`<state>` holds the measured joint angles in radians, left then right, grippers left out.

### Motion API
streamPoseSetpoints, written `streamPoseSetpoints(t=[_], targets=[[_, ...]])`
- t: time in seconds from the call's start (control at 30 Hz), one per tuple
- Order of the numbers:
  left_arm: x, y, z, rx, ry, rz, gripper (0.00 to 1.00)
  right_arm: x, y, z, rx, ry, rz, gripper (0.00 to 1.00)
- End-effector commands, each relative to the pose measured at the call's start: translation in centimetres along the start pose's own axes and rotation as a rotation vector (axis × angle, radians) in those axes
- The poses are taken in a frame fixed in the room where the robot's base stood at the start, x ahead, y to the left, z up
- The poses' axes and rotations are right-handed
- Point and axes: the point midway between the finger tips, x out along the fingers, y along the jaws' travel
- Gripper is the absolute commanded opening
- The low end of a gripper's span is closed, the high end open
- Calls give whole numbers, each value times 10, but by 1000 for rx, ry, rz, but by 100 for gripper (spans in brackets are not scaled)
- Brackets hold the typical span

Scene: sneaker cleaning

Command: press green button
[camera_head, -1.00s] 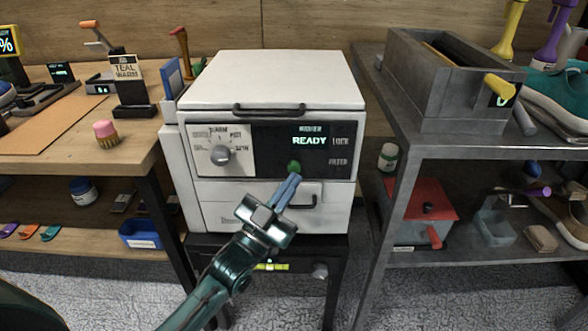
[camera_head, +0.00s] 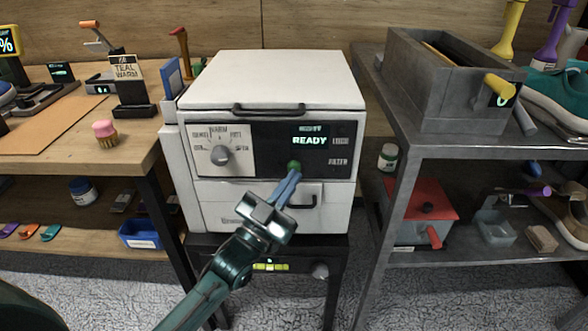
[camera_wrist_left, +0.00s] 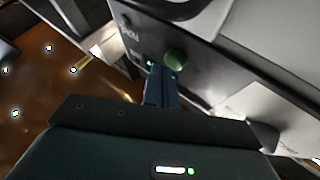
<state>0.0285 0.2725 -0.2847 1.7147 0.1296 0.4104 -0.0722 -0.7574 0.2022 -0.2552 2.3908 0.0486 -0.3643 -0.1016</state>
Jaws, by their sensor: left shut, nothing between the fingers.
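The green button (camera_head: 294,166) is on the black front panel of the white machine (camera_head: 270,80), below the lit display (camera_head: 310,141) that reads READY. It also shows in the left wrist view (camera_wrist_left: 175,58), just beyond the fingers. My left gripper (camera_head: 294,174) is shut and empty, with its blue fingertips at the lower edge of the button in the head view. In the left wrist view the fingertips (camera_wrist_left: 158,68) appear just beside the button. I cannot tell whether they touch it. My right gripper is not in view.
A dial (camera_head: 221,155) is left of the button, and a drawer handle (camera_head: 302,203) is below it. A wooden workbench (camera_head: 60,140) stands to the left. A grey metal shelf (camera_head: 450,148) with a box (camera_head: 440,85) and shoes stands close on the right.

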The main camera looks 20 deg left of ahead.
Motion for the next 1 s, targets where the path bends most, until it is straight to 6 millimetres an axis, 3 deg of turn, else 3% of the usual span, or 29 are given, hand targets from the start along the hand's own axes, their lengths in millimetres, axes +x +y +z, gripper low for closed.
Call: streamPoseSetpoints(t=[1.0], targets=[[7,-5,5,0,-1,0,0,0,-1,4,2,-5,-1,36]])
